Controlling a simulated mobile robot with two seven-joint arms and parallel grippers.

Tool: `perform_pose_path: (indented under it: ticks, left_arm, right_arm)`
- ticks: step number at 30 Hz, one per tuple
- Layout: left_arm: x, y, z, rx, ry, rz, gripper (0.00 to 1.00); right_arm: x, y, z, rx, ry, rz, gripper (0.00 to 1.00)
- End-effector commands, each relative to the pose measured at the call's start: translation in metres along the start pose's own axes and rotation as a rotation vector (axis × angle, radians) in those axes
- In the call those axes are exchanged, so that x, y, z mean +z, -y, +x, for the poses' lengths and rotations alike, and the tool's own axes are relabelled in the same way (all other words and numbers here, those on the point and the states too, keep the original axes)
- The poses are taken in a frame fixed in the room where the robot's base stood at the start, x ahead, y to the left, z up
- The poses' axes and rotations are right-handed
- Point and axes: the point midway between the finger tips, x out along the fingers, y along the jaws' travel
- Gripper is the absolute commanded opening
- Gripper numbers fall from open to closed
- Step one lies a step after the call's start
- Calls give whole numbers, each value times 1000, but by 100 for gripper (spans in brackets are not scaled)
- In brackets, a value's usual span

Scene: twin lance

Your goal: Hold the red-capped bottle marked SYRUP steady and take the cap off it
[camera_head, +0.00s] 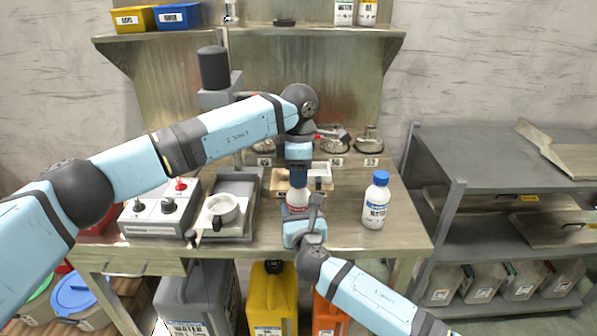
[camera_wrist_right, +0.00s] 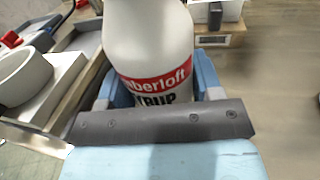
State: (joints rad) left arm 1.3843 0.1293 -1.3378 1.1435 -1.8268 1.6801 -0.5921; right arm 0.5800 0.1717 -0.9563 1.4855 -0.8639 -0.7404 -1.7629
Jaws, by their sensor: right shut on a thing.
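The white SYRUP bottle (camera_head: 298,196) stands upright near the table's front edge. In the right wrist view the bottle (camera_wrist_right: 155,45) shows a red label band and part of the word SYRUP. My right gripper (camera_head: 298,212) is shut around its lower body from the front. My left gripper (camera_head: 298,178) points straight down over the bottle's top. The red cap is not visible; the left gripper's fingers hide that spot, and I cannot tell whether they are closed on it.
A blue-capped WATER bottle (camera_head: 375,203) stands to the right. A control box (camera_head: 158,208) and a tray (camera_head: 240,232) with a white round vessel (camera_head: 222,208) are to the left. A wooden box (camera_head: 318,178) and several metal pieces stand behind. A grey shelf (camera_head: 500,160) is at the right.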

Motion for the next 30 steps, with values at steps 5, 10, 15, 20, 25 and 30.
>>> perform_pose_path:
  ticks: [5,10,15,20,25,30]
  left_arm:
    - [0,0,0,0,0,0,9]
    - [0,0,0,1,0,-90,9]
    - [0,0,-1,1,1,-405,9]
    - [0,0,-1,0,1,-685,9]
    - [0,0,-1,0,1,-803,9]
    - [0,0,-1,0,1,-804,9]
  right_arm:
    - [0,0,0,0,0,0,0]
    - [0,0,0,0,0,0,0]
    - [0,0,0,0,0,0,0]
    - [0,0,0,0,0,0,0]
    - [0,0,0,0,0,0,0]
    - [0,0,0,0,0,0,0]
